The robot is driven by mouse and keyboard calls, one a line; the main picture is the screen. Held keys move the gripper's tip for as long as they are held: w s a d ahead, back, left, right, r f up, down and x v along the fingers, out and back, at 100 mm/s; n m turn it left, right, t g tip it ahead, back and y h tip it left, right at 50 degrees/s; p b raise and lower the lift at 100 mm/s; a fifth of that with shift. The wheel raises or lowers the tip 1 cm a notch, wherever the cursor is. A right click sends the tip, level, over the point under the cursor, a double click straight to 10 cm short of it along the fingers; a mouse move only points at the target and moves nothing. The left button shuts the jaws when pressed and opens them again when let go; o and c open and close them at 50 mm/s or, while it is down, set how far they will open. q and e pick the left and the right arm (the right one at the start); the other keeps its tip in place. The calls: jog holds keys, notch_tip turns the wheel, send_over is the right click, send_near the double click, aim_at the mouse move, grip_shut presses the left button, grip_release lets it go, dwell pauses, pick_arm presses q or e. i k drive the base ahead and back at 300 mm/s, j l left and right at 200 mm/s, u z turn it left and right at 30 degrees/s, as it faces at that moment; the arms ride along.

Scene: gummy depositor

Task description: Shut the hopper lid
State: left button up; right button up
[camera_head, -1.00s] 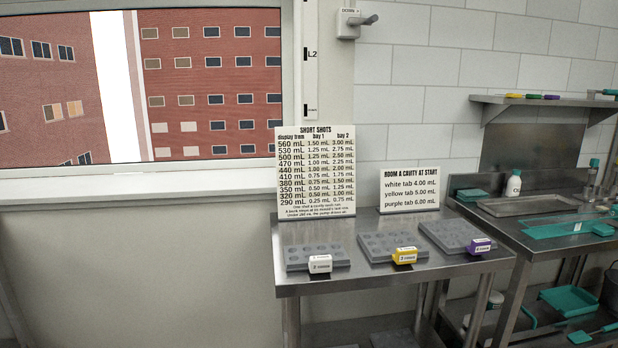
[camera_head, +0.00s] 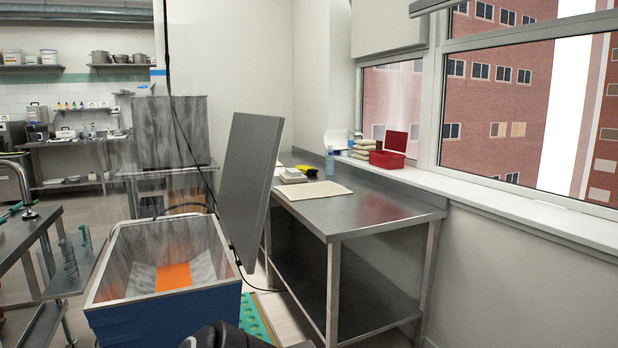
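The hopper (camera_head: 140,305) is an open-topped metal bin with a blue outer wall, at the lower left of the head view. Orange material (camera_head: 173,276) shows at its bottom. The hopper lid (camera_head: 247,180) is a flat grey panel standing nearly upright, a little tilted, along the hopper's right side. The lid is open. A dark rounded part at the bottom edge may be part of my own arm. No gripper fingers show in the view.
A steel table (camera_head: 345,215) with a light mat stands right of the lid. A red bin (camera_head: 387,159) is by the window. A black cable hangs behind the hopper. A metal bench (camera_head: 25,235) is at the left edge.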

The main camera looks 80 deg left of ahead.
aim_at(256, 138)
jog(key=u, duration=1.3)
jog(key=i+u, duration=0.1)
jog(key=u, duration=0.3)
jog(key=l+u, duration=0.1)
jog(key=u, duration=0.35)
jog(key=i+l+u, duration=0.1)
jog(key=u, duration=0.3)
jog(key=i+l+u, duration=0.1)
jog(key=l+u, duration=0.15)
jog(key=u, duration=0.25)
jog(key=i+l+u, duration=0.1)
jog(key=l+u, duration=0.15)
jog(key=u, duration=0.2)
jog(key=l+u, duration=0.45)
jog(key=l, duration=0.95)
jog(key=k+u, duration=0.05)
